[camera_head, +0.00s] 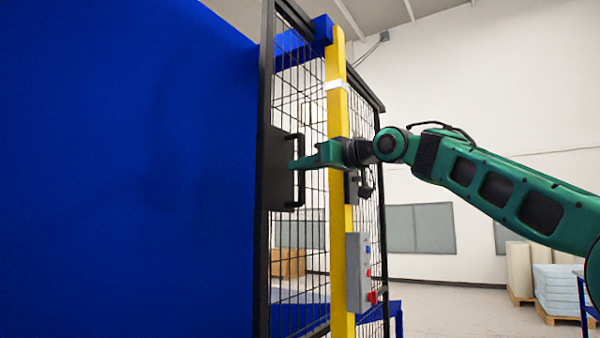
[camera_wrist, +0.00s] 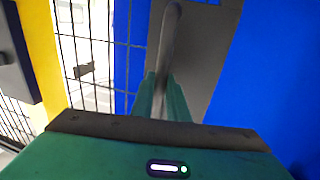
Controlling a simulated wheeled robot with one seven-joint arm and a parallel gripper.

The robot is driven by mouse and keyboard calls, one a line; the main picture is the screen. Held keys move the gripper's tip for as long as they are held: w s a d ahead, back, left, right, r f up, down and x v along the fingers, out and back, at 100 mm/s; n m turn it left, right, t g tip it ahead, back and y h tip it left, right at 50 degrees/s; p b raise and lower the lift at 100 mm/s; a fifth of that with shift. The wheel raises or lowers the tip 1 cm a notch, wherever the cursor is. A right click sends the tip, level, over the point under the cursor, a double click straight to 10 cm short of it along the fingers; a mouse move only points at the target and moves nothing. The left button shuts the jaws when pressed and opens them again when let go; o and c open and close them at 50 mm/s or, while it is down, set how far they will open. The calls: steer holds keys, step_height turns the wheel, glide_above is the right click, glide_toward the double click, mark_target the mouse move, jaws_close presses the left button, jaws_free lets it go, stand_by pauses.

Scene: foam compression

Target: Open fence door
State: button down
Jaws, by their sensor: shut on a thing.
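The fence door (camera_head: 266,230) is a black-framed mesh panel left of the yellow post, seen at a steep angle. A dark plate on it carries a black upright bar handle (camera_head: 300,170). My green gripper (camera_head: 297,163) reaches in from the right and is shut on the handle. In the wrist view the grey handle (camera_wrist: 168,50) runs up from between the two green fingers (camera_wrist: 160,98), with the plate (camera_wrist: 205,40) behind it.
A yellow post (camera_head: 339,220) stands beside the door, with a grey control box (camera_head: 360,272) bearing red and blue buttons. A large blue panel (camera_head: 120,170) fills the left. Stacked foam blocks (camera_head: 558,290) lie at the far right. Floor between is open.

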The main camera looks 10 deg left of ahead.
steer(key=c, duration=1.7)
jaws_free()
steer(key=shift+a, duration=0.1)
steer(key=v, duration=1)
steer(key=shift+s+d, duration=0.15)
steer(key=shift+d, duration=0.25)
